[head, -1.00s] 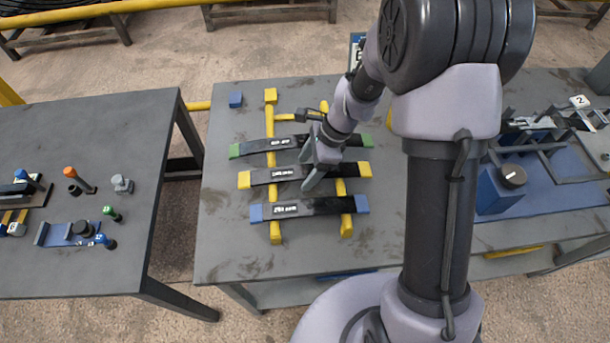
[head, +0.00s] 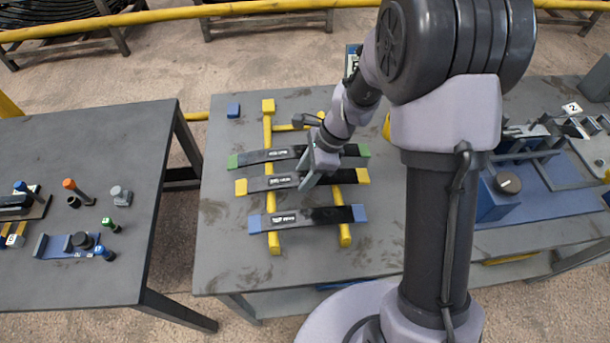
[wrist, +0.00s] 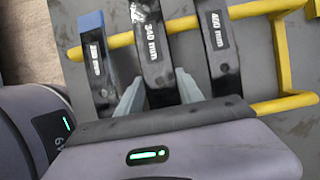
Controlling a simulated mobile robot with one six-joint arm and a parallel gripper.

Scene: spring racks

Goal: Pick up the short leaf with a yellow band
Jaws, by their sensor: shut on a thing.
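The leaf with yellow ends (head: 263,185) is a dark, slightly curved bar, the middle of three lying across yellow rails. In the wrist view its label reads 340 mm (wrist: 153,50). My gripper (head: 305,182) is shut on it near its middle, with pale fingers (wrist: 160,92) on both its sides. Whether it is clear of the rails is not plain. The green-ended leaf (head: 265,156), marked 400 mm in the wrist view (wrist: 217,45), lies behind it. The blue-ended leaf (head: 310,216) lies in front and looks shorter.
The yellow rails (head: 274,245) stand on a grey table (head: 225,265). A small blue block (head: 233,110) lies behind left. A blue fixture (head: 500,200) stands at right. A second table (head: 90,140) at left holds small parts. The front of the rack table is clear.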

